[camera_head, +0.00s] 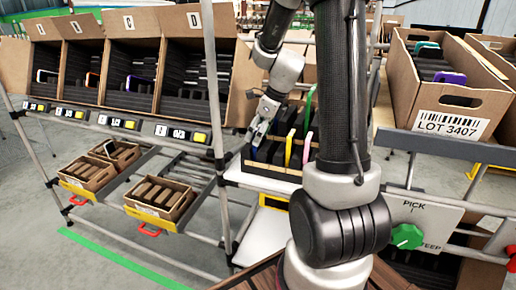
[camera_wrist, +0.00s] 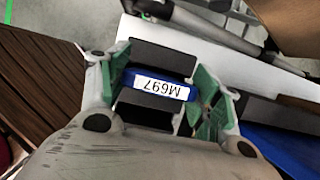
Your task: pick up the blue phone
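A blue phone (camera_wrist: 190,92) with a white label reading M697 stands between black dividers in the wrist view, seen end-on. My gripper (camera_wrist: 161,88) has its green-padded fingers at either end of the phone, very close to its edges. I cannot tell whether the pads press on it. In the head view my gripper (camera_head: 257,131) points down at the left end of a rack (camera_head: 268,184) holding several upright phones. The blue phone is mostly hidden there by my gripper and the dividers.
Pink (camera_head: 288,147) and yellow (camera_head: 307,147) phones stand right of my gripper. Tilted cartons (camera_head: 232,97) with black dividers are at left, and another carton (camera_head: 447,119), marked LOT 3407, is at right. Small boxes (camera_head: 160,197) sit on a lower shelf.

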